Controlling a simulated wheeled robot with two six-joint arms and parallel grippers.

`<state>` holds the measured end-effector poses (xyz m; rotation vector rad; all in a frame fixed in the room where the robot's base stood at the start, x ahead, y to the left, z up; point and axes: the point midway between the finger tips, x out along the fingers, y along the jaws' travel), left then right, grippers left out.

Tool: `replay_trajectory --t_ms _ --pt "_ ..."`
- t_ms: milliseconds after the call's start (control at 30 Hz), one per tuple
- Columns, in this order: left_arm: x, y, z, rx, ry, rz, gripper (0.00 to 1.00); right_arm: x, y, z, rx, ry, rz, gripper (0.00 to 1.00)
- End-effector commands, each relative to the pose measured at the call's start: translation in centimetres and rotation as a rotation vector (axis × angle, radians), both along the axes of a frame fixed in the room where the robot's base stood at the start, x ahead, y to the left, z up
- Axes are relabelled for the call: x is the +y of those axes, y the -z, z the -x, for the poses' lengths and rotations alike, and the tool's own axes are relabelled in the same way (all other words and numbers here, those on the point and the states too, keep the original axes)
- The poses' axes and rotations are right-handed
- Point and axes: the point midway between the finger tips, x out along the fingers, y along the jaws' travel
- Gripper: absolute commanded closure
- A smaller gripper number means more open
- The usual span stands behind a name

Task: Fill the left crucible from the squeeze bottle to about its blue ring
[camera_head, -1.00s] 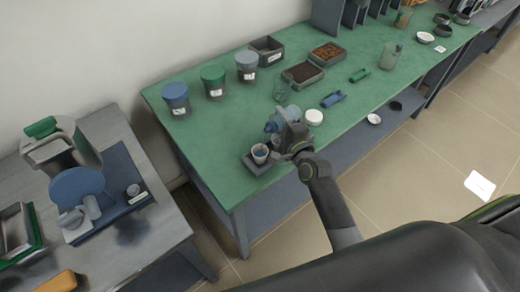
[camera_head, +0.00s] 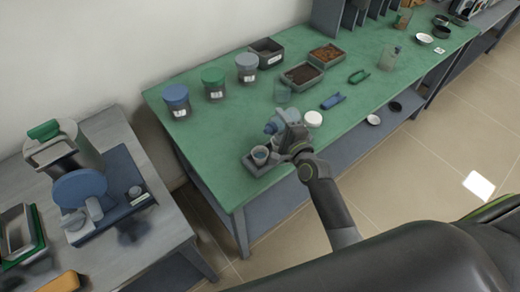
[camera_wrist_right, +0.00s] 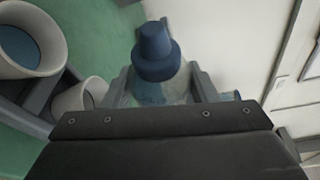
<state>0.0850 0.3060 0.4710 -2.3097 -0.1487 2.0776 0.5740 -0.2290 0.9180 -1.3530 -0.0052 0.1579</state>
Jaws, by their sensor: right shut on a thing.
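My right gripper (camera_head: 284,130) is shut on the squeeze bottle (camera_head: 281,118), a clear bluish bottle with a blue cap. The bottle also shows in the right wrist view (camera_wrist_right: 157,52), between the fingers. In the head view its cap points left and the bottle looks tilted, above and behind the crucible. The left crucible (camera_head: 260,155) is a white cup on a dark grey tray (camera_head: 251,168). In the right wrist view a wide crucible (camera_wrist_right: 60,36) shows blue inside; I cannot tell liquid from ring. A second crucible (camera_wrist_right: 76,98) there is partly hidden by my gripper. My left gripper is out of view.
Several lidded jars and dark trays (camera_head: 302,75) stand behind. A grey side table (camera_head: 165,235) stands at the left.

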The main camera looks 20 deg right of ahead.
Motion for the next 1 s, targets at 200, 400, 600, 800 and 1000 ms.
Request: replay_trajectory --t_ms 200,400,600,800,1000 --pt "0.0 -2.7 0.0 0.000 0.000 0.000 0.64 0.1 -1.1 0.0 0.041 0.001 -0.075 1.00" --pt "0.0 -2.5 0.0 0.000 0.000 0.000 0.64 0.1 -0.7 0.0 0.044 0.000 -0.084 1.00" --pt "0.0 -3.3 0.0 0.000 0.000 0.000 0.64 0.1 -1.2 0.0 0.054 0.000 -0.103 1.00" --pt "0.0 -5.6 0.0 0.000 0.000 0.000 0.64 0.4 -1.8 0.2 0.098 0.001 -0.179 1.00" --pt "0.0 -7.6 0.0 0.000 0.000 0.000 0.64 0.6 -2.3 0.3 0.144 0.000 -0.265 1.00"
